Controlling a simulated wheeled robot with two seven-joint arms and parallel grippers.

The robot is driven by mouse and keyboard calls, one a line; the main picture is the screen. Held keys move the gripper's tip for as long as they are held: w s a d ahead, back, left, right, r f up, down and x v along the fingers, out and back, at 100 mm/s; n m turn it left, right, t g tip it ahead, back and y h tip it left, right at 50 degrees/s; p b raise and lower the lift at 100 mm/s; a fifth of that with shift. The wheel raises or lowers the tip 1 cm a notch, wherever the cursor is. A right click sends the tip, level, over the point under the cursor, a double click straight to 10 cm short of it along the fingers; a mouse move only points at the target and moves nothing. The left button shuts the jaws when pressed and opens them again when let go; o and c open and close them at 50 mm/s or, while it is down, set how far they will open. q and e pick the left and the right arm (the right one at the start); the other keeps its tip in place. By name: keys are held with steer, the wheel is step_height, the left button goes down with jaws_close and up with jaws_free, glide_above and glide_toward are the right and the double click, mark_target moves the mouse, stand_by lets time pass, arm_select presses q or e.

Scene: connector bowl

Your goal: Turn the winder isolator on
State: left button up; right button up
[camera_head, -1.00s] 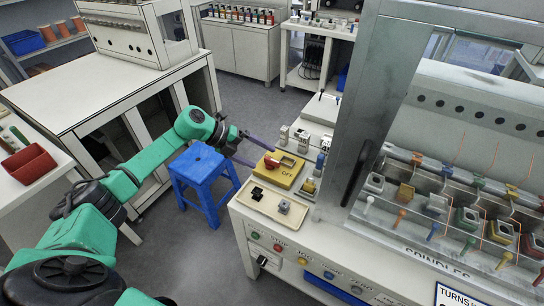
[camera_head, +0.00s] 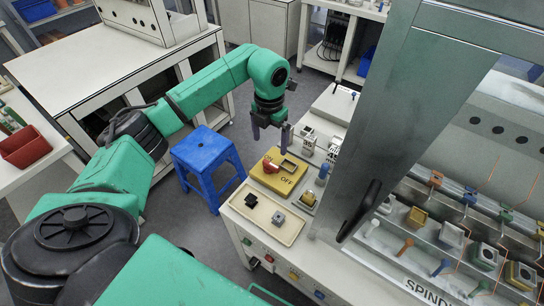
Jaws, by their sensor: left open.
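The isolator is a yellow box (camera_head: 274,182) on the left end of the white bench, with a red handle (camera_head: 270,164) on top at its left. The word OFF is readable on its near right side, and a framed pale window sits behind the handle. I cannot tell the handle's exact setting. My left gripper (camera_head: 270,140) is above and behind the box, its purple-grey fingers pointing down, apart and empty. It appears clear of the handle. My right gripper is not in view.
A cream tray (camera_head: 265,222) with a black block and a grey block lies in front of the box. Small labelled blocks (camera_head: 307,138) stand behind it. A blue stool (camera_head: 205,158) stands left of the bench.

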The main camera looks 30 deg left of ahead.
arm_select(q)
steer(key=p, duration=0.1)
glide_above(271, 164)
steer(key=f, duration=0.4)
steer(key=shift+s+f, duration=0.35)
steer(key=f, duration=0.3)
steer(key=w+f+p, duration=0.1)
steer(key=f, duration=0.1)
steer(key=shift+f, duration=0.25)
steer(key=shift+s+f, duration=0.1)
steer(key=shift+f, duration=0.1)
steer(key=shift+s, duration=0.1)
steer(key=shift+c, duration=0.9)
steer(key=c, duration=1.1)
steer(key=shift+o, duration=0.2)
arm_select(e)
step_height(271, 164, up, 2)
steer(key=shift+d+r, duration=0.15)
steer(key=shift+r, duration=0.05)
